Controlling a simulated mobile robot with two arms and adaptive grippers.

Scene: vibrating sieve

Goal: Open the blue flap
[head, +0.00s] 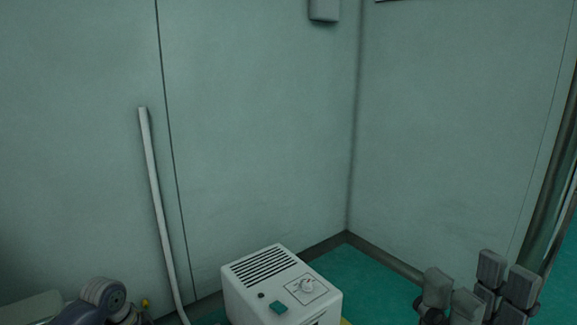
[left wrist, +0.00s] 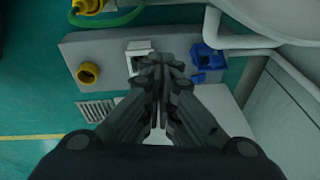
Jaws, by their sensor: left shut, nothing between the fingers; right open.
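In the left wrist view, a blue fitting (left wrist: 208,60) sits at the right end of a grey panel. It looks like the blue flap and its housing; how far the flap stands open I cannot tell. My left gripper (left wrist: 163,65) is shut and empty, with its fingertips in front of the panel, left of the blue fitting and apart from it in the picture. The blue fitting does not show in the head view. My right gripper (head: 480,286) is open and empty at the lower right of the head view.
A white box (head: 257,290) with a vent and a knob stands near the wall corner. A pale pipe (head: 155,190) runs up the wall. The panel (left wrist: 110,55) also carries a yellow round fitting (left wrist: 88,74) and a white socket (left wrist: 139,48). Pale pipes (left wrist: 255,48) pass right of the blue fitting.

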